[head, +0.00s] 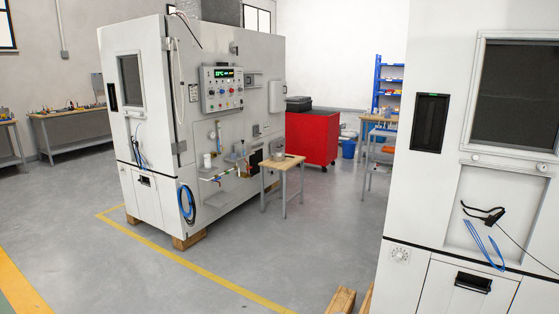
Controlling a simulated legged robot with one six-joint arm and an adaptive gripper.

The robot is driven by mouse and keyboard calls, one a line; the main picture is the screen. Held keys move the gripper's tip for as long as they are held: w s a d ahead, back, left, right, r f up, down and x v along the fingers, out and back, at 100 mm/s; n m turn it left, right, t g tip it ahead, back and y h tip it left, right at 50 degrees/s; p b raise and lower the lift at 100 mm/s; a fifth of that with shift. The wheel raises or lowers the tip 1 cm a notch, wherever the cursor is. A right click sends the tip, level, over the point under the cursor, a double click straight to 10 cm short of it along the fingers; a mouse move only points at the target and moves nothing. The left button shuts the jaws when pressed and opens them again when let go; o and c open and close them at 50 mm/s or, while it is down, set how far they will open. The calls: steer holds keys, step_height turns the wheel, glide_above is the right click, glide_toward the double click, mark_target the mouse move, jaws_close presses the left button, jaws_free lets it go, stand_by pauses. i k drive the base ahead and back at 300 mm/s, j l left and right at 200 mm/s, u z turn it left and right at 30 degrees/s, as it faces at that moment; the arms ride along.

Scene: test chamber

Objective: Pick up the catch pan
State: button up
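My gripper is not in view.
A second white cabinet (450,160) fills the near right, with wooden blocks (341,300) at its foot. A red cart (312,138) and blue bin (348,148) stand behind the table. Grey floor (290,240) is free before the table. A workbench (75,118) stands far left.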

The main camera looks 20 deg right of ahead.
mark_target(283, 158)
steer(key=i+l+z, duration=0.15)
steer(key=i, duration=0.7)
steer(key=i+u, duration=0.1)
steer(key=i, duration=0.8)
steer(key=i+l+u, duration=0.1)
steer(key=i, duration=0.75)
steer(key=i+z, duration=0.25)
steer(key=i, duration=0.35)
steer(key=i+j+z, duration=0.1)
steer(key=i+z, duration=0.15)
steer(key=i, duration=0.35)
steer(key=i+j+z, duration=0.25)
steer(key=i, duration=0.3)
steer(key=i+l+z, duration=0.2)
steer(key=i+z, duration=0.3)
steer(key=i, duration=0.25)
steer(key=i+j+z, duration=0.1)
steer(key=i+z, duration=0.4)
steer(key=i, duration=0.2)
steer(key=i+j, duration=0.15)
steer(key=i, duration=0.35)
steer(key=i+j, duration=0.1)
steer(key=i, duration=0.35)
steer(key=i+j, duration=0.15)
steer(key=i, duration=0.35)
steer(key=i+j+z, duration=0.15)
steer(key=i+j, duration=0.15)
steer(key=i, duration=0.1)
